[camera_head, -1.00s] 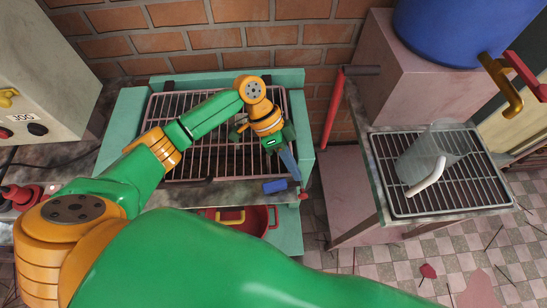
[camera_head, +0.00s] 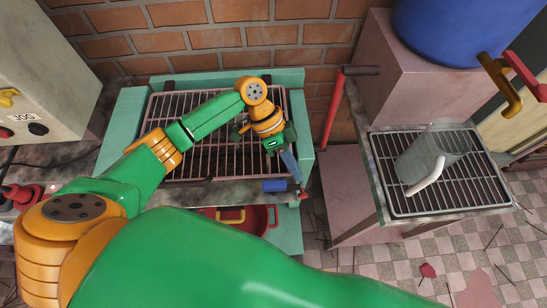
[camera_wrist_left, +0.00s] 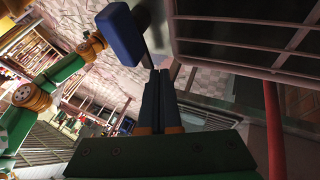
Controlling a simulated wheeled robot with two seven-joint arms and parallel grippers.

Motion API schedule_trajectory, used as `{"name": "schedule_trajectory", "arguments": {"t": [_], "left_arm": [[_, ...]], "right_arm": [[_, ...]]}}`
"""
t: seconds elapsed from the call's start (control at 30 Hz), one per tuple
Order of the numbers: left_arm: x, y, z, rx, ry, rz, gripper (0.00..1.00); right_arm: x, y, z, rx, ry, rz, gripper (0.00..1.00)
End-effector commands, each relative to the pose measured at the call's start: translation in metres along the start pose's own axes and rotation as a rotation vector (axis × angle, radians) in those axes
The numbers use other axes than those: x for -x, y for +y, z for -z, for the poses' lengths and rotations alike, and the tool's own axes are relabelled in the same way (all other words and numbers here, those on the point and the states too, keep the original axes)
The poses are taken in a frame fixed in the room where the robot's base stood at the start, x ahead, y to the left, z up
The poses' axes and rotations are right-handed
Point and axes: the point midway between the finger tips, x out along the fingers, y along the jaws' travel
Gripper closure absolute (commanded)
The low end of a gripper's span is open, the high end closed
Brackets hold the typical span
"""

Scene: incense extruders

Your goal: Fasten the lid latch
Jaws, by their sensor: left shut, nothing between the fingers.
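The teal-framed unit (camera_head: 123,123) has a barred, pink-framed top panel (camera_head: 210,135), which lies flat; I cannot tell if this is the lid. A blue-gripped lever (camera_head: 274,185), seemingly the latch, is at its front right edge and lies nearly level. In the left wrist view its blue grip (camera_wrist_left: 122,34) sits on a dark stem just ahead of the fingertips. My left gripper (camera_head: 297,180) points down beside the lever's right end, shut and empty. In the wrist view the closed fingers (camera_wrist_left: 160,75) are close to the stem; contact is unclear. My right gripper is not in view.
A red pan (camera_head: 258,222) is below the front edge. A pink side stand (camera_head: 350,190) has a rack (camera_head: 390,160) with a clear jug (camera_head: 420,155). A red rod (camera_head: 332,115) rises right of the unit. A control box (camera_head: 55,80) stands at left.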

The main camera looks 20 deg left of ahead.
Motion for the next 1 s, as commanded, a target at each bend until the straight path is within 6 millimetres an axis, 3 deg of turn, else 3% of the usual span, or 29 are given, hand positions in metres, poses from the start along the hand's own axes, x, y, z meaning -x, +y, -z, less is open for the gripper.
{"name": "schedule_trajectory", "arguments": {"t": [0.13, 0.5, 1.0], "left_arm": [[0.007, -0.001, -0.001, 0.001, 0.0, 0.003, 1.0], [0.065, -0.001, 0.0, 0.0, 0.001, 0.001, 1.0], [0.071, 0.0, 0.0, 0.0, 0.0, 0.0, 1.0]], "right_arm": [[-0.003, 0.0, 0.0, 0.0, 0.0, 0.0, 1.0], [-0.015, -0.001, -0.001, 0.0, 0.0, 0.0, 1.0], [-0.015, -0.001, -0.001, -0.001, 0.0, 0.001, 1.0]]}}
